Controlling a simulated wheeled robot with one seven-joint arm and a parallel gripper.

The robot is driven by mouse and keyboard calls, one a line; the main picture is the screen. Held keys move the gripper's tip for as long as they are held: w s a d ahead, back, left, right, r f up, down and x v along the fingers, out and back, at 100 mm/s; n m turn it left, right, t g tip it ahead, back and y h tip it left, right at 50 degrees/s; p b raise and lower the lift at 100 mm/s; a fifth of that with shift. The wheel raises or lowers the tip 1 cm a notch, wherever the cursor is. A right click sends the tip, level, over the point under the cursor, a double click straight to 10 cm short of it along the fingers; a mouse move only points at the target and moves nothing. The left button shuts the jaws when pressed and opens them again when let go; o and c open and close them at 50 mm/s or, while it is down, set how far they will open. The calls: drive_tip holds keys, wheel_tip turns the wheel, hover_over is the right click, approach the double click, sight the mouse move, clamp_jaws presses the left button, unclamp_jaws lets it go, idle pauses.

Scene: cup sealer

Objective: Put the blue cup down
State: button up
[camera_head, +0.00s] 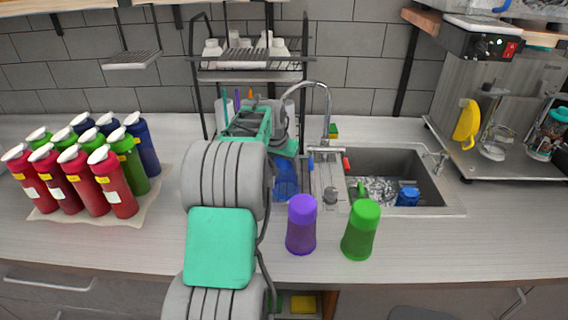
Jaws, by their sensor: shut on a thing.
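My arm reaches forward over the counter, left of the sink. My gripper (287,150) is at its far end, mostly hidden behind the arm's own links. It is shut on the blue cup (287,182), which shows just below it, partly covered by the arm. I cannot tell whether the cup's base touches the counter. A purple cup (301,226) and a green cup (361,231) stand upside down on the counter, nearer to me and to the right.
The sink (385,160) is right of my gripper and has a small blue object (408,196) in it. A faucet (326,110) and drying rack (250,72) stand behind. A machine (505,130) stands at the right.

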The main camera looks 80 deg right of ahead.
drive_tip(key=shift+f, duration=0.1)
drive_tip(key=o, duration=1.5)
